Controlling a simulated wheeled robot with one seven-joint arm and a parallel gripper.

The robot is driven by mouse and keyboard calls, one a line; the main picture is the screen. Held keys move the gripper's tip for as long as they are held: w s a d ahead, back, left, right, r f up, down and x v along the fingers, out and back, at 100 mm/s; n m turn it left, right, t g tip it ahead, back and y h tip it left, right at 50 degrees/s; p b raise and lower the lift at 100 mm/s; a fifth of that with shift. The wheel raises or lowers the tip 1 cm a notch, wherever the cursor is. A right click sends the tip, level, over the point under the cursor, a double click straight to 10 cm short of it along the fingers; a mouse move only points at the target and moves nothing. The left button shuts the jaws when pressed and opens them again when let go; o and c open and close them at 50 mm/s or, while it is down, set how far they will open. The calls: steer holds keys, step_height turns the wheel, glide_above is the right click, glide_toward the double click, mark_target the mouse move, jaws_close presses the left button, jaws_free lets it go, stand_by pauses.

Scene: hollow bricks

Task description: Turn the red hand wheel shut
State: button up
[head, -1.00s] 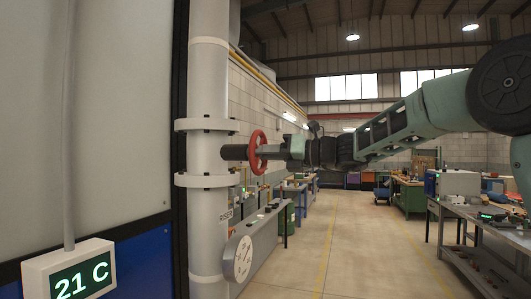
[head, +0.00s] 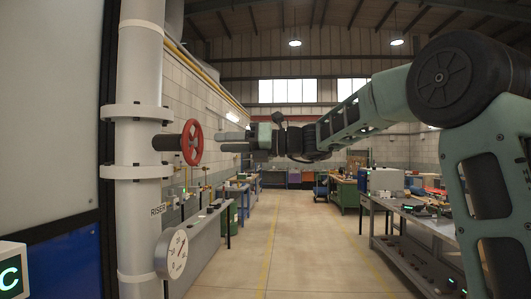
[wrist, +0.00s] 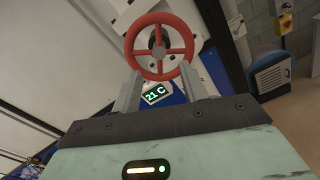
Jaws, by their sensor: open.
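The red hand wheel (head: 191,143) sits on a dark stem at the side of the pale upright pipe (head: 140,80), between two flanges. My gripper (head: 226,141) is to the right of the wheel, level with it, with a small gap between its fingertips and the rim. The fingers are apart and hold nothing. In the wrist view the red wheel (wrist: 175,50) shows face-on, ahead of the open fingers of my gripper (wrist: 161,74). Its spokes and grey hub are visible. How far the wheel is turned cannot be told.
A round dial gauge (head: 172,254) stands out from the pipe below the wheel. A display reading 21 C (wrist: 157,95) is on the panel behind. A workbench (head: 420,222) stands at the right. The floor (head: 290,262) between is clear.

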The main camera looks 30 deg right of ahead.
steer(key=b+v, duration=0.2)
steer(key=v, duration=0.8)
steer(key=shift+b, duration=0.3)
